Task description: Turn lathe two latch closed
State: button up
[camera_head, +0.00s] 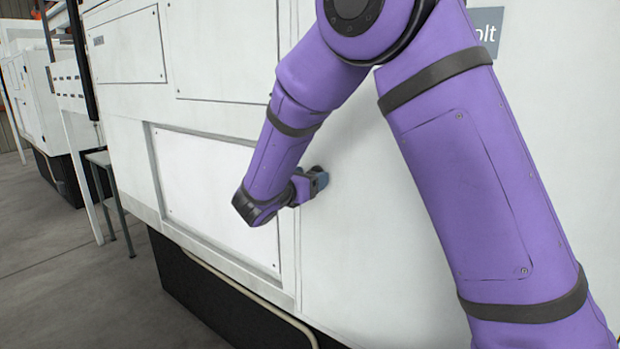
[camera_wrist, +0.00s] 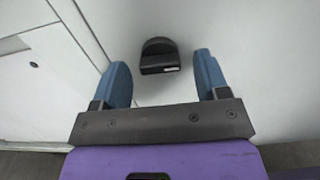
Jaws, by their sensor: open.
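The latch (camera_wrist: 159,56) is a small dark knob on the white machine panel, seen in the wrist view. My gripper (camera_wrist: 160,78) is open, with one blue finger to the left of the latch and one to the right. Both fingers are apart from the latch, which lies between and slightly beyond their tips. In the head view my gripper (camera_head: 318,180) is close to the white lathe front (camera_head: 370,260), just right of a vertical seam. The latch is hidden there behind my gripper.
A recessed panel (camera_head: 210,195) lies left of the seam. A pale rail (camera_head: 240,285) runs along the machine's lower edge above a black base (camera_head: 200,295). A small grey stand (camera_head: 110,200) and another white machine (camera_head: 35,100) are at the left. Grey floor is open at lower left.

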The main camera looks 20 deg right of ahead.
jog(key=v, duration=1)
jog(key=shift+a, duration=0.15)
jog(key=shift+s, duration=0.15)
jog(key=s+d+r+m+g+y, duration=0.4)
jog(key=s+d+m+g, duration=0.4)
jog(key=s+d+m, duration=0.6)
jog(key=s+d+r+m+t+y, duration=0.1)
jog(key=s+m+y, duration=0.4)
jog(key=s, duration=0.3)
jog(key=s+r+m+t+y, duration=0.1)
jog(key=s+m+y, duration=0.4)
jog(key=s, duration=0.4)
jog(key=shift+d+r+m+t+y, duration=0.3)
jog(key=shift+d+m+t, duration=0.1)
jog(key=shift+m, duration=0.3)
